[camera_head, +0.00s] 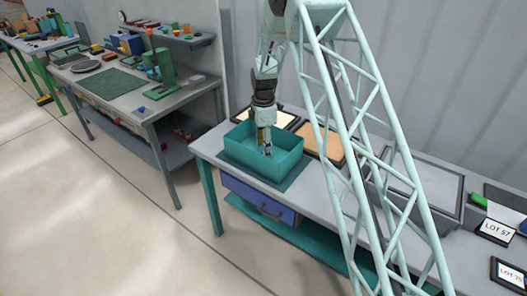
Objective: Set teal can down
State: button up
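My gripper (266,150) points down into an open teal bin (262,168) on the near grey workbench. The fingers are small and partly within the bin's outline, so I cannot tell whether they are open or shut. I cannot make out a teal can; the bin's front wall hides the lower inside, and its colour is similar. The bin stands on a dark teal mat (292,182) near the bench's left end.
Shallow framed trays (322,144) lie behind and right of the bin. My lattice mast crosses the bench on the right. Signs reading LOT (496,231) stand at far right. A blue drawer (258,202) hangs below. Another cluttered workbench (120,92) is at left.

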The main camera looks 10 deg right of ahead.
notch_tip(320, 180, up, 9)
jog(key=shift+r, duration=0.75)
jog(key=shift+r, duration=0.1)
dwell(0.6)
